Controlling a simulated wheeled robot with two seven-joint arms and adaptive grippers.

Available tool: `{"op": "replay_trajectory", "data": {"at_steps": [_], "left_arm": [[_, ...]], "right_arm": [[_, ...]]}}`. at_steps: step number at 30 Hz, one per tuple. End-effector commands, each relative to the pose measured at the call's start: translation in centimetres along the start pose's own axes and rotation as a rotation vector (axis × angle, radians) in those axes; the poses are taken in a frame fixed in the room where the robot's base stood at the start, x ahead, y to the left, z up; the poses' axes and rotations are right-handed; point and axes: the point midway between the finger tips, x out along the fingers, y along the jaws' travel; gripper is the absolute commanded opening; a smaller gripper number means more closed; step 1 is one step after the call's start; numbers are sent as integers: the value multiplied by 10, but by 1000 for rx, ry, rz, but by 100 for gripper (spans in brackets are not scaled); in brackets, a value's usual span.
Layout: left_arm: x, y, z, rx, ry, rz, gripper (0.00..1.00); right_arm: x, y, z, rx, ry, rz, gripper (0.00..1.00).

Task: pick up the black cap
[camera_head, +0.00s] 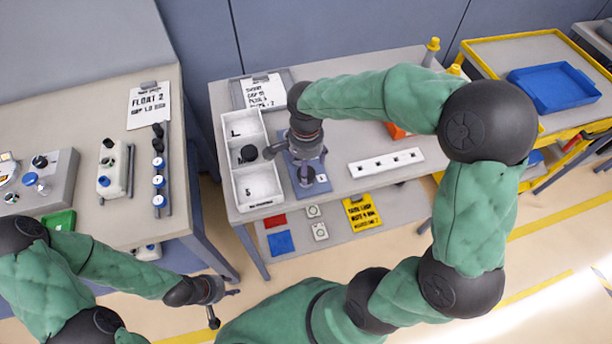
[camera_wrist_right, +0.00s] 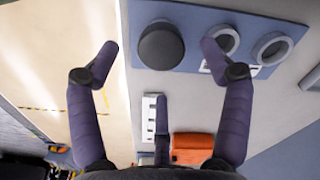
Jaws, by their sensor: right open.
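The black cap (camera_wrist_right: 161,45) is round and sits on a blue plate (camera_wrist_right: 195,15), to the left of two grey rings in the right wrist view. My right gripper (camera_wrist_right: 160,65) is open, its fingers spread to either side below the cap in that view, touching nothing that I can see. In the head view my right gripper (camera_head: 308,160) hangs over the blue plate (camera_head: 318,187) and mostly hides what stands on it. My left gripper (camera_head: 220,303) is low at the front, with its fingers spread apart and nothing visible between them.
A white compartment tray (camera_head: 232,130) left of the plate holds a black round piece (camera_head: 249,153). A white strip with holes (camera_head: 386,163) and an orange block (camera_head: 398,131) lie right of it. A side table (camera_head: 90,215) with bottles stands left, past a gap.

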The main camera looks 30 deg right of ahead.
Motion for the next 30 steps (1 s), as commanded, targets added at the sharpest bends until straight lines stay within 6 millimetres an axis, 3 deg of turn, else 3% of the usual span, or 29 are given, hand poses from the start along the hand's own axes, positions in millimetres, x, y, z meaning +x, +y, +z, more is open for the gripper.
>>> {"op": "replay_trajectory", "data": {"at_steps": [5,13,21,22,27,30], "left_arm": [[5,-2,0,0,0,0,40],[20,-7,-1,0,0,0,40],[20,-7,-1,0,0,0,40],[20,-7,-1,0,0,0,40],[20,-7,-1,0,0,0,40],[20,-7,-1,0,0,0,40]], "right_arm": [[12,0,0,0,-1,0,79],[48,0,0,-2,-1,1,79],[52,-1,0,-2,0,-2,79],[52,-1,0,-2,0,-2,77],[52,-1,0,-2,0,-2,29],[52,-1,0,-2,0,-1,28]]}}
